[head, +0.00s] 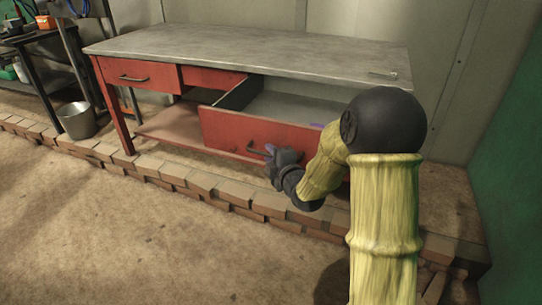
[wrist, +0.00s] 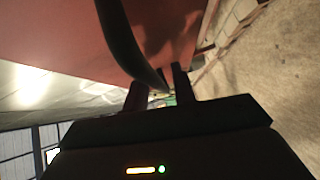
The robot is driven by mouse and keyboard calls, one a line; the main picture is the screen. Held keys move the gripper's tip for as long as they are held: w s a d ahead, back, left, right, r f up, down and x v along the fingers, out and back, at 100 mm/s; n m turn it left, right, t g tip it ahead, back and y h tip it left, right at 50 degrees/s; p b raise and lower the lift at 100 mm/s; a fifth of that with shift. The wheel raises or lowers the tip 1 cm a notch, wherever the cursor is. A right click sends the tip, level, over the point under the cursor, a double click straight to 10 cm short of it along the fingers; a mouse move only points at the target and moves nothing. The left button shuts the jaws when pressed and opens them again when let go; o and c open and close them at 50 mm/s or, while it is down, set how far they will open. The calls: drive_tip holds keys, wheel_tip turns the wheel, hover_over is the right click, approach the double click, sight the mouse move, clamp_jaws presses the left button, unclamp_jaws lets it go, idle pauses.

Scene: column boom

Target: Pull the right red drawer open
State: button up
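The right red drawer (head: 233,132) of the workbench stands pulled out, with its grey inside showing in the head view. Its red front also fills the upper left of the wrist view (wrist: 60,40). Its dark handle (head: 257,151) is on the front panel, and my arm hides part of the panel's right side. In the wrist view the curved handle (wrist: 122,40) runs down to the fingers. My gripper (head: 271,151) is at the handle. Its two fingers (wrist: 160,85) are apart, with the handle's far end between them; firm contact is not visible.
The grey workbench top (head: 250,48) is mostly bare. A closed left red drawer (head: 137,75) sits beside the open one. A low brick edge (head: 200,183) runs along the front of the bench. A metal bucket (head: 77,119) stands at left. The floor in front is clear.

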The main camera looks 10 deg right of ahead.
drive_tip(key=shift+o, duration=0.2)
drive_tip(key=shift+w, duration=0.1)
drive_tip(key=shift+d, duration=0.25)
drive_tip(key=shift+s+a, duration=0.1)
drive_tip(key=shift+s, duration=0.2)
drive_tip(key=b+v, duration=1)
drive_tip(key=v, duration=0.7)
drive_tip(key=shift+b, duration=0.3)
drive_tip(key=shift+w, duration=0.1)
